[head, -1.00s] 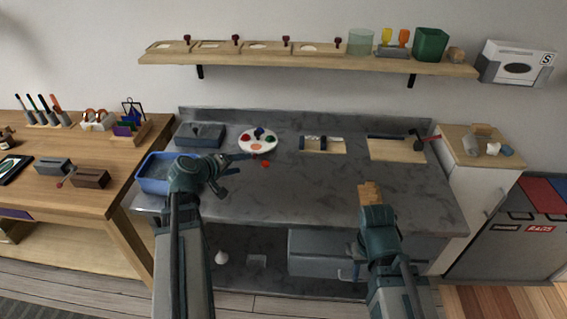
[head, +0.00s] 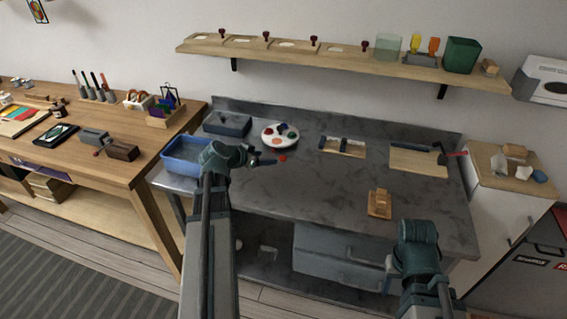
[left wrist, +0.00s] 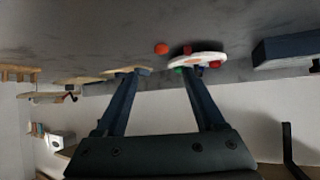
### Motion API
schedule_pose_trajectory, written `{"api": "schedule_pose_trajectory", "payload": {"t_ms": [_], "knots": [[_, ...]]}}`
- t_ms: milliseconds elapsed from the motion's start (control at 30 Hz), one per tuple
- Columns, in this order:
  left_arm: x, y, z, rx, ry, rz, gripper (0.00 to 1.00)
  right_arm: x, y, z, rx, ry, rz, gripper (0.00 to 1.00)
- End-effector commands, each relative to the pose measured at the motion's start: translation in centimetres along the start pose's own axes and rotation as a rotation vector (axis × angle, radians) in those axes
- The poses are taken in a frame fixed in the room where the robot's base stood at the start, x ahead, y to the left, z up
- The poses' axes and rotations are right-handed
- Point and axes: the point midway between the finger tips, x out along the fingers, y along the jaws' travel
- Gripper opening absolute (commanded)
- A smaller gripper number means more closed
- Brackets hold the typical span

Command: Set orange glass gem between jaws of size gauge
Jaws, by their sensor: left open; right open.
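An orange-red gem (head: 282,158) lies on the grey bench top, right of the blue tub and just below the white palette. It also shows in the left wrist view (left wrist: 161,48), beyond the fingertips and between their lines. My left gripper (head: 268,160) is open and empty, its fingers toward the gem; the left wrist view shows both fingers (left wrist: 163,72) apart. My right gripper (head: 391,266) is at the bench's front edge, its fingers small and partly hidden. A small wooden stand (head: 380,204) and a board with dark blocks (head: 343,147) are on the bench; I cannot tell which is the gauge.
A white round palette (head: 280,136) holds several coloured gems. A blue tub (head: 187,155) stands left of my left gripper, and a grey tray (head: 227,124) behind it. A wooden board with a hammer (head: 418,160) lies at right. The middle of the bench is clear.

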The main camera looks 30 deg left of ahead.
Motion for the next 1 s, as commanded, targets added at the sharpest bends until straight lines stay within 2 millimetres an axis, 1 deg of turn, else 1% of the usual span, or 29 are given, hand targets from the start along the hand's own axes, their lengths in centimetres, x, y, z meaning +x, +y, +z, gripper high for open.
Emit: {"api": "schedule_pose_trajectory", "payload": {"t_ms": [33, 100, 200, 333, 533, 633, 767, 900, 1000], "knots": [[1.6, -0.2, 0.4, 0.001, -0.001, 0.002, 0.71, 1.2, -0.1, -0.1, 0.000, 0.000, 0.000, 0.50], [2.8, -0.1, 0.3, 0.001, 0.000, 0.002, 0.71, 1.9, -0.2, -0.1, 0.000, 0.000, 0.000, 0.50], [4.1, -0.1, 0.3, -0.001, 0.000, 0.001, 0.71, 2.5, -0.2, -0.1, 0.000, 0.000, 0.000, 0.50], [4.9, 0.0, 0.1, -0.001, 0.000, 0.001, 0.71, 2.9, -0.3, -0.2, 0.000, 0.000, 0.000, 0.50], [5.0, 0.0, 0.0, -0.002, 0.000, 0.000, 0.71, 2.8, -0.3, -0.2, 0.000, 0.000, 0.000, 0.50], [5.5, -0.1, 0.1, -0.001, 0.000, 0.000, 0.71, 3.2, -0.3, -0.2, 0.000, 0.000, 0.000, 0.50], [7.0, -0.3, 0.3, -0.001, 0.000, 0.000, 0.71, 4.1, -0.4, -0.2, 0.000, 0.000, 0.000, 0.50], [9.2, -0.4, 0.3, -0.001, 0.000, 0.002, 0.71, 5.4, -0.5, -0.3, 0.000, 0.000, 0.000, 0.50], [10.2, -0.4, 0.2, -0.002, 0.001, 0.001, 0.71, 5.9, -0.6, -0.3, 0.000, 0.000, 0.000, 0.50]]}}
